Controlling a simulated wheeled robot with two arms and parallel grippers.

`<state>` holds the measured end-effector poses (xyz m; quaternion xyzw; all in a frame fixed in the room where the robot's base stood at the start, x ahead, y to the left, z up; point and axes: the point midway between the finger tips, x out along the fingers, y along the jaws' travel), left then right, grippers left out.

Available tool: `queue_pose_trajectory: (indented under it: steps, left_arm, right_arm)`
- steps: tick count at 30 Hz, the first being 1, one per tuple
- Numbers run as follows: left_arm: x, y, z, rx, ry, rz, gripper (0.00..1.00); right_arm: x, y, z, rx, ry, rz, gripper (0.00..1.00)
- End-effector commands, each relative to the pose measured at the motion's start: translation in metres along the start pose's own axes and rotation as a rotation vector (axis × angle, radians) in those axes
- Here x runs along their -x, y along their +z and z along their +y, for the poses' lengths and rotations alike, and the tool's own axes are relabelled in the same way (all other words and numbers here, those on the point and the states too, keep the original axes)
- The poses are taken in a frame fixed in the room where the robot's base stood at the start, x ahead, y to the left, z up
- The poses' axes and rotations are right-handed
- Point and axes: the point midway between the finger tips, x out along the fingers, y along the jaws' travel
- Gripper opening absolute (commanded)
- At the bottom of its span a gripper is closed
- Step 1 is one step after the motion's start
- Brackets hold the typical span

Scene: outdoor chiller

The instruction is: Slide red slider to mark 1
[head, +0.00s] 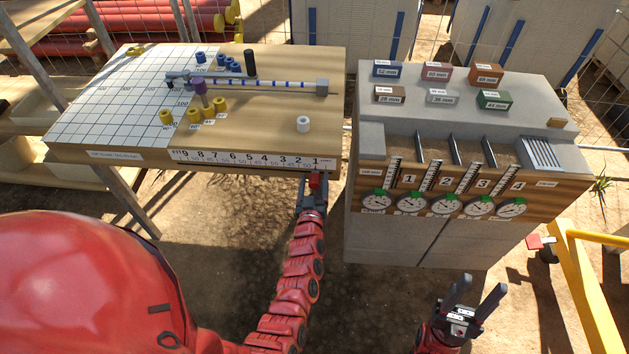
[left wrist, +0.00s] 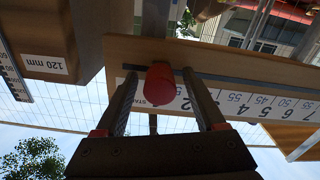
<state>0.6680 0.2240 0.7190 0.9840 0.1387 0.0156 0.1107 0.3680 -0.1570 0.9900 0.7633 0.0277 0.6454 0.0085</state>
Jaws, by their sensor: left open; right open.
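The red slider (head: 316,181) sits at the front edge of the wooden table, at the right end of the numbered strip (head: 245,160). It appears just below the figure 1 in the head view. In the left wrist view the red slider's knob (left wrist: 160,84) lies between the START lettering and the 2, and hides the strip there. My left gripper (head: 313,189) is at the slider, its open fingers (left wrist: 158,92) on either side of the knob. A gap shows on both sides. My right gripper (head: 476,296) is open and empty, low at the right.
A yellow rail (head: 590,290) is at the far right.

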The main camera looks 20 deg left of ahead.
Motion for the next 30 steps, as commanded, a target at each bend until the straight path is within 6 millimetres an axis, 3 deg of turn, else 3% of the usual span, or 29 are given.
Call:
queue_pose_trajectory:
  steps: [8, 21, 30]
  left_arm:
    - [0.027, 0.001, -0.001, 0.0, -0.001, 0.001, 0.71]
    - [0.128, 0.004, -0.001, 0.0, 0.0, -0.005, 0.71]
    - [0.169, 0.001, 0.0, 0.001, 0.001, -0.001, 0.71]
  right_arm:
    - [0.004, 0.001, 0.0, 0.0, 0.0, 0.0, 0.5]
    - [0.016, 0.003, -0.001, 0.0, 0.0, 0.0, 0.5]
    - [0.019, 0.003, -0.001, 0.0, 0.0, 0.0, 0.5]
